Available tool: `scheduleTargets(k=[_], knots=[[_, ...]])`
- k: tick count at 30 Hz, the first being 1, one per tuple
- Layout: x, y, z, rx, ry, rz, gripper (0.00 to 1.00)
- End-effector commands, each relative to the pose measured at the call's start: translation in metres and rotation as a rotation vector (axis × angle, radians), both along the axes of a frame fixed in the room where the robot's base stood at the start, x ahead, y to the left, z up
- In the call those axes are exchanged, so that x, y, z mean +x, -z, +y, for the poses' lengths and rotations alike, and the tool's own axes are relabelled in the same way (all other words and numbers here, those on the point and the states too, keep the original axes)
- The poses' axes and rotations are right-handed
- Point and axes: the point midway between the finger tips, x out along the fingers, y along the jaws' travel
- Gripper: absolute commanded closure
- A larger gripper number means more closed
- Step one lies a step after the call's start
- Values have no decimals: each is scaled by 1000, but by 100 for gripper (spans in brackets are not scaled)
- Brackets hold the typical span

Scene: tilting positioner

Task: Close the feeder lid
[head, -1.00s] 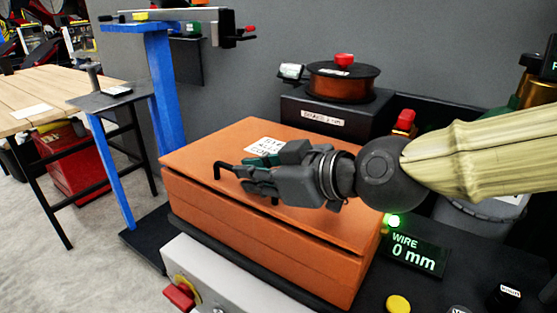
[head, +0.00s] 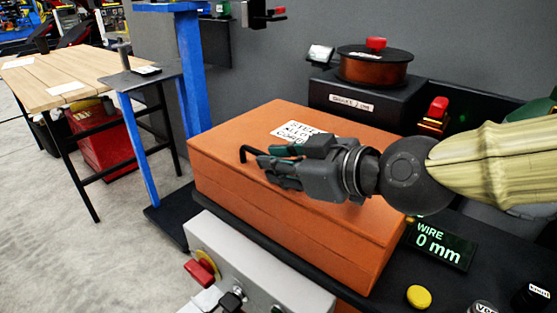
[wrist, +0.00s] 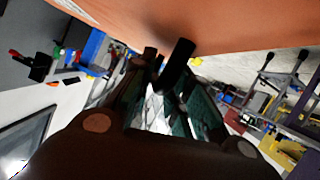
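The feeder is an orange box, and its orange lid (head: 235,137) lies flat or nearly flat over the body (head: 280,218), with a thin seam along the front side. A white lettered label (head: 297,133) is on the lid top. A thin black bent handle (head: 248,153) shows just left of my gripper (head: 270,166), low over the lid. In the wrist view, a black bar (wrist: 176,66) lies between or just past the fingertips of my gripper (wrist: 168,72), beneath the orange surface. I cannot tell whether the fingers press on it.
A copper wire spool (head: 372,66) stands on a black box behind the feeder. A display (head: 441,245) reading "WIRE 0 mm" and a yellow button (head: 419,296) are at right. A blue stand (head: 196,75) and a wooden table (head: 75,77) are at left.

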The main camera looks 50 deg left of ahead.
Motion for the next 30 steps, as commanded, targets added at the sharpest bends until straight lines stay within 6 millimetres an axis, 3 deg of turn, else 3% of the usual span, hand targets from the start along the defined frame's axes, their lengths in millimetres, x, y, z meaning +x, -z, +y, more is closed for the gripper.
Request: scheduleTargets(k=[8, 30], knots=[[0, 0, -8, -5, -1, 2, 81], [3, -36, -89, 2, 1, -1, 81]])
